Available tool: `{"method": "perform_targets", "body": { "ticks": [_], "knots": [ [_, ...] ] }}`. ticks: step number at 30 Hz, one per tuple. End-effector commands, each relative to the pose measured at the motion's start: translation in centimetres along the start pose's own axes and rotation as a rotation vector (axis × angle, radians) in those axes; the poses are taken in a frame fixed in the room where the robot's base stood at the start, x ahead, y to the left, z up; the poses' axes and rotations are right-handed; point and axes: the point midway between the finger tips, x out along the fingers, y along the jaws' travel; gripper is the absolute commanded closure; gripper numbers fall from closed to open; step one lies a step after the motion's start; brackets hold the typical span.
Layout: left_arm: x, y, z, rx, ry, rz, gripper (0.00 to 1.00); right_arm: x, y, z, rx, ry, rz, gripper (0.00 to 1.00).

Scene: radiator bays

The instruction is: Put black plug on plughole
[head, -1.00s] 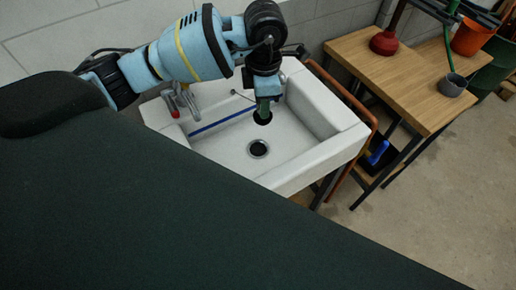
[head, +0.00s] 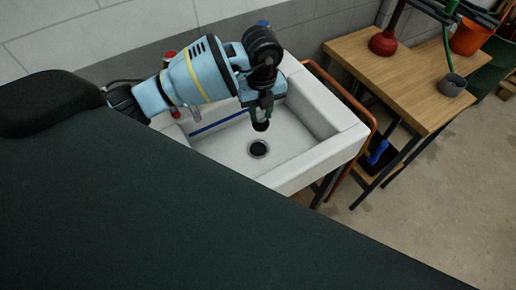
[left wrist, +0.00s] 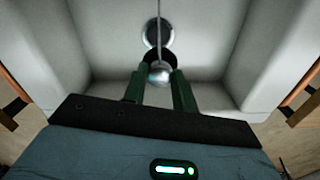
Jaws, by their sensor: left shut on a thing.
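The black plug (head: 261,125) hangs under my left gripper (head: 262,113), above the basin of the white sink (head: 310,158). In the left wrist view the plug (left wrist: 158,57) shows as a dark disc with a shiny metal knob on top, between the two green fingertips of my left gripper (left wrist: 159,75), which is shut on it. The plughole (head: 258,148) is a dark hole with a metal ring in the basin floor, a little nearer the viewer than the plug. It also shows in the left wrist view (left wrist: 158,33), partly covered by the plug. My right gripper is not in view.
The sink walls surround my left gripper. A blue rod (head: 217,122) lies along the back of the basin. A red-topped tap stands at the back left.

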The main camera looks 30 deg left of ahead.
Motion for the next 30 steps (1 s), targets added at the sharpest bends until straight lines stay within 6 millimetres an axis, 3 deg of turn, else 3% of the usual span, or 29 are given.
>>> {"method": "perform_targets", "body": {
  "ticks": [6, 12, 23, 30],
  "knots": [
    [1.5, 0.3, 0.3, -0.348, 0.003, 0.001, 0.95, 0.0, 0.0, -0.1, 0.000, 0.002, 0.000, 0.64],
    [2.3, 0.5, 0.5, -0.547, 0.002, 0.001, 0.95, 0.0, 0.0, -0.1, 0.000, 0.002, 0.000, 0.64],
    [2.9, 0.6, 0.6, -0.606, 0.001, 0.001, 0.95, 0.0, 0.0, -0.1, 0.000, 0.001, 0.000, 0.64],
    [6.2, 0.6, 0.5, -0.603, 0.003, 0.006, 0.95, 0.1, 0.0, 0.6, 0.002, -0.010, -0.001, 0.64]
  ]
}}
